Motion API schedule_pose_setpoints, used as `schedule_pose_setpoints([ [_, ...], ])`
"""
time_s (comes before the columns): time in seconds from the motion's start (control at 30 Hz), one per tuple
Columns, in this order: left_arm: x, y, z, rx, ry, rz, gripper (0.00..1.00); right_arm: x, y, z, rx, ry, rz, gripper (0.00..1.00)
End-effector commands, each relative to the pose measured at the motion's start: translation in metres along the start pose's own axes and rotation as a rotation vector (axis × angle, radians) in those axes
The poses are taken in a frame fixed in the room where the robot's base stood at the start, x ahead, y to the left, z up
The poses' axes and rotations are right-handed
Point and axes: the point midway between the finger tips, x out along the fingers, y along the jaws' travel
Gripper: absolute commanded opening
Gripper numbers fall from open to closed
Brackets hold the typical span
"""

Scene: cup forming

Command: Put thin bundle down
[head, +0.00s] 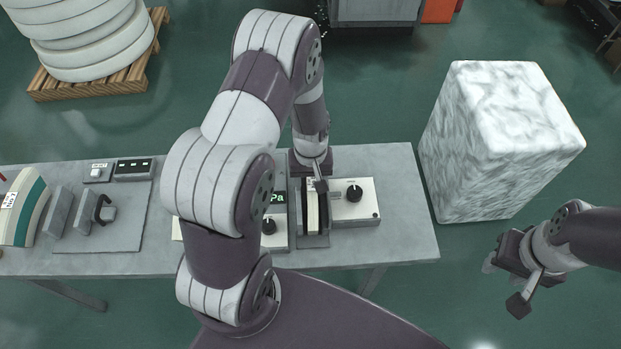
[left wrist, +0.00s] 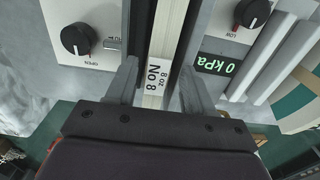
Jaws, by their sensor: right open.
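The thin bundle (head: 312,211) is a narrow pale strip lying lengthwise in a dark slotted holder (head: 313,240) on the table. In the left wrist view the bundle (left wrist: 156,78) has a white label reading "8 oz No 8". My left gripper (head: 316,180) is over the far end of the holder. In the left wrist view the left gripper's fingers (left wrist: 160,85) stand on both sides of the bundle, with a gap showing on each side. My right gripper (head: 503,284) is open and empty, right of the table above the floor.
A white control box with a black knob (head: 353,193) sits right of the holder. A pressure box (head: 273,238) reading 0 kPa is to its left, partly behind my arm. A marble-like block (head: 500,140) stands beyond the table's right end.

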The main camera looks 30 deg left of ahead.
Motion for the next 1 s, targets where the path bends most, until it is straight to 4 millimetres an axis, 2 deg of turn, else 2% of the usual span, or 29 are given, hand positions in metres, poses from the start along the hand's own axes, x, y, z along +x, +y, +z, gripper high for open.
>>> schedule_pose_setpoints([
  [0.27,-0.004,0.0,0.0,0.0,0.001,0.0,0.52,-0.003,0.0,0.0,0.0,0.0,0.0,0.43],
  [0.37,-0.02,0.0,-0.001,0.0,0.003,0.001,0.52,-0.013,0.0,-0.002,0.0,0.0,0.0,0.43],
  [0.43,-0.03,0.001,-0.001,0.0,0.005,0.002,0.52,-0.002,0.0,0.0,0.0,0.001,0.0,0.43],
  [0.7,-0.103,0.0,-0.001,0.0,0.004,0.002,0.52,0.009,0.0,0.001,0.0,0.0,0.0,0.43],
  [0.87,-0.127,0.0,0.0,0.003,0.002,0.001,0.52,0.011,0.0,0.001,0.0,0.0,0.0,0.43],
  [0.93,-0.135,0.002,0.009,0.05,0.01,0.004,0.52,0.011,0.0,0.001,0.0,0.0,0.0,0.43],
  [1.0,-0.143,0.005,0.031,0.17,0.032,0.014,0.52,0.011,0.0,0.001,0.0,0.0,0.0,0.43],
])
